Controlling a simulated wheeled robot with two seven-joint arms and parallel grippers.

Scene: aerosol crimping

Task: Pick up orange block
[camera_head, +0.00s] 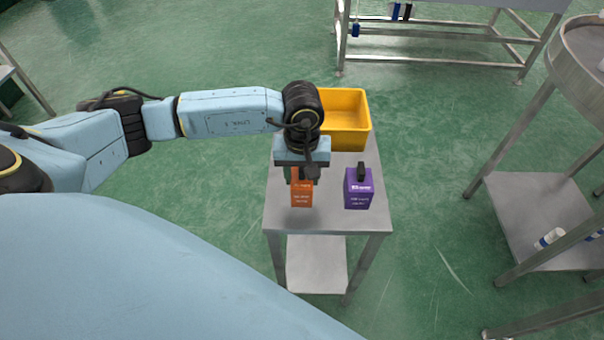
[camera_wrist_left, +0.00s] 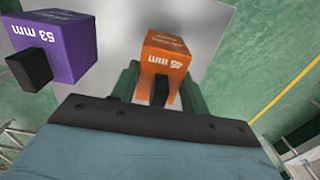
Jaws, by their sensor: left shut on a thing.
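The orange block (camera_head: 302,194) stands on the small steel table, at its left side in the head view, with its top partly hidden by my gripper. My left gripper (camera_head: 303,172) points down over it and is shut on it. In the left wrist view the orange block (camera_wrist_left: 165,60) carries a "45 mm" label, and its dark handle sits between the green fingers of my left gripper (camera_wrist_left: 158,88). I cannot tell whether the block is clear of the table. My right gripper is not in view.
A purple block (camera_head: 358,189) with a dark handle stands to the right; it also shows in the left wrist view (camera_wrist_left: 62,42). A yellow bin (camera_head: 362,125) stands at the back of the table (camera_head: 330,220). A round-topped steel stand (camera_head: 585,60) is at the far right.

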